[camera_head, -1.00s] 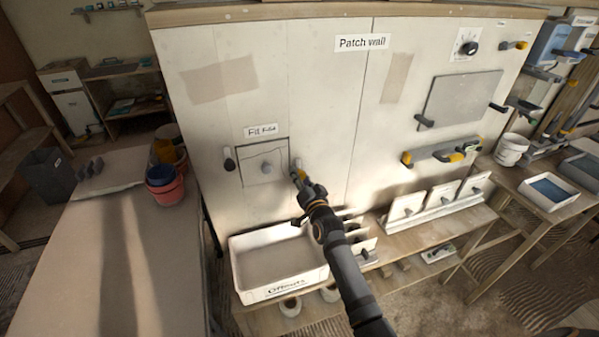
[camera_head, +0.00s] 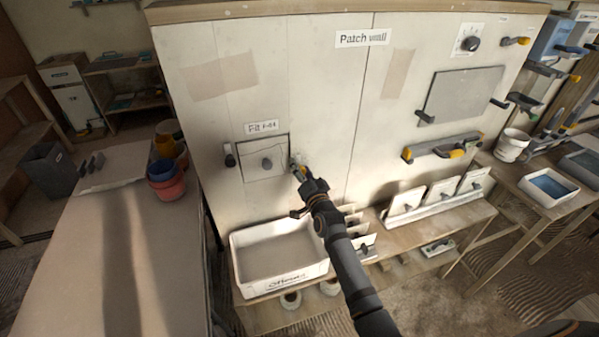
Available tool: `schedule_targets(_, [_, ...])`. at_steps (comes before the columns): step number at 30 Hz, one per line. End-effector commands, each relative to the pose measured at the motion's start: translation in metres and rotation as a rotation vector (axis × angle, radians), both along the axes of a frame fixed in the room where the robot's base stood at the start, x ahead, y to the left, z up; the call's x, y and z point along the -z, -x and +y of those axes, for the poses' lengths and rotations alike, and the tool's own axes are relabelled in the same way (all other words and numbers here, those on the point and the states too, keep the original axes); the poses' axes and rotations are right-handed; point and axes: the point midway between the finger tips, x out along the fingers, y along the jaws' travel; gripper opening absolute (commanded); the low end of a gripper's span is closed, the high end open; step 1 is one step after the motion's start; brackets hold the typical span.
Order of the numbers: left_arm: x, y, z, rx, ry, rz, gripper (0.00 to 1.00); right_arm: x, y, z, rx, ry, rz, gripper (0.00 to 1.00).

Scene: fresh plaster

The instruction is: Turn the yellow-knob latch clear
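A square patch piece (camera_head: 255,160) with a dark round knob in its middle sits in the patch wall, under a small label. A dark-knobbed latch (camera_head: 229,156) is at its left edge. At its right edge is a small pale latch with a bit of yellow (camera_head: 304,169), mostly covered by my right gripper. My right gripper (camera_head: 300,176) is at this latch, its tips at or very near the knob. Whether they touch it, or are open or shut, is too small to tell. My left gripper is not in view.
A white offcuts bin (camera_head: 280,285) stands on the bench below the patch, close under my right arm. White panels on a stand (camera_head: 432,208) are to its right. A grey board (camera_head: 460,95) and a yellow-ended bar (camera_head: 440,148) are on the wall's right half.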

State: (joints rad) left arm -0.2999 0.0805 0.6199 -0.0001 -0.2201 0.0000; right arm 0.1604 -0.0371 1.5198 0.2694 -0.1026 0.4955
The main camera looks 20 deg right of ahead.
Motion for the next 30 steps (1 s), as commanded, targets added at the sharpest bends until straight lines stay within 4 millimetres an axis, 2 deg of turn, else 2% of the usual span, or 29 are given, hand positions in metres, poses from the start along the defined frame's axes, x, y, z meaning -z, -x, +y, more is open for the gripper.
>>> schedule_targets(13, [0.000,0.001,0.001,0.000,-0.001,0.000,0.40,0.005,0.001,0.001,-0.001,0.000,0.009,0.52])
schedule_targets(16, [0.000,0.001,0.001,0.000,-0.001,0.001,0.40,0.006,0.008,0.001,-0.001,-0.001,0.011,0.52])
schedule_targets(20, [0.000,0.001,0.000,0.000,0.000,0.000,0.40,0.006,0.033,0.000,-0.001,-0.001,0.011,0.52])
schedule_targets(27, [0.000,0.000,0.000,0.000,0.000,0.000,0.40,0.006,0.091,-0.003,0.001,-0.001,0.011,0.52])
schedule_targets(30, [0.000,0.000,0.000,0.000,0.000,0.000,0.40,0.005,0.108,-0.003,0.001,-0.001,0.009,0.52])
